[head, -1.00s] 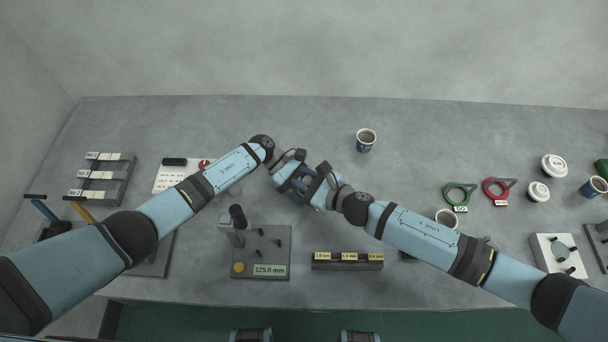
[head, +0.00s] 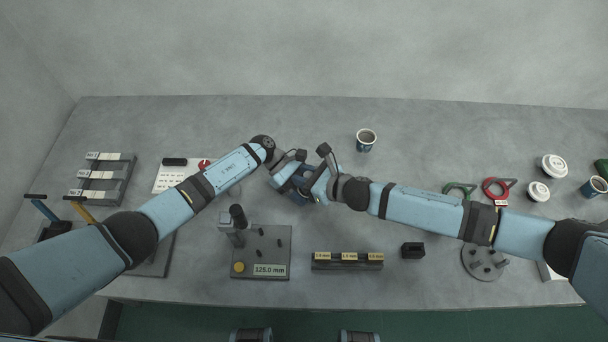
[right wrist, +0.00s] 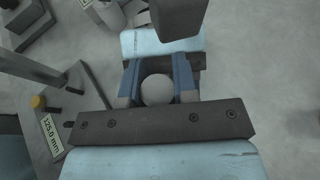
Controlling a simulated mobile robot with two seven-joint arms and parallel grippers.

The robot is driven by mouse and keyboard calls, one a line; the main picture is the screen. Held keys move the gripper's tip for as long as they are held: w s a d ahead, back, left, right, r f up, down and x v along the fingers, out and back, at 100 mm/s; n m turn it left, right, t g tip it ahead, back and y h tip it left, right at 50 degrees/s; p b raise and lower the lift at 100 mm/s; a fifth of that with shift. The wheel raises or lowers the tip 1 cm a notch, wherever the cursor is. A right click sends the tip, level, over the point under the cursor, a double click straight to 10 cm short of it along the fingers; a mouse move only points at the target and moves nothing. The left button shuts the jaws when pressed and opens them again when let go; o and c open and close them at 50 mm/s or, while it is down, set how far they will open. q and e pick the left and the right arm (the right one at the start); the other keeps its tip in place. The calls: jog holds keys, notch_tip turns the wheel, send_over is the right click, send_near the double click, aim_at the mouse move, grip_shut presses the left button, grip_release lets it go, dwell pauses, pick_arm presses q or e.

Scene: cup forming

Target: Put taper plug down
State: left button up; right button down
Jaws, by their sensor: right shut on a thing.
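My two grippers meet above the middle of the table. My right gripper (head: 312,183) comes in from the right, and its fingers are mostly hidden in the head view. In the right wrist view a round pale grey end (right wrist: 158,90), which I take for the taper plug, shows between blue pieces in front of my right gripper's dark bar. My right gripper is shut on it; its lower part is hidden. My left gripper (head: 287,176) is right against this spot, and its fingers are too covered to tell open from shut.
A gauge stand marked 125.0 mm (head: 277,245) and a labelled block (head: 347,268) stand nearer the front. A small black block (head: 412,250) and a round grey base with pegs (head: 482,272) are to the right. A cup (head: 365,140) stands behind. Bare table lies between.

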jog(key=shift+f, duration=0.5)
jog(key=shift+f, duration=0.1)
jog(key=c, duration=1)
grip_release()
jog(key=shift+c, duration=0.2)
jog(key=shift+o, duration=0.7)
jog(key=shift+w+d+f, duration=0.1)
pick_arm(q)
jog(key=shift+s, duration=0.1)
pick_arm(e)
jog(key=shift+r, duration=0.4)
jog(key=v, duration=1.2)
jog(key=shift+r, duration=0.3)
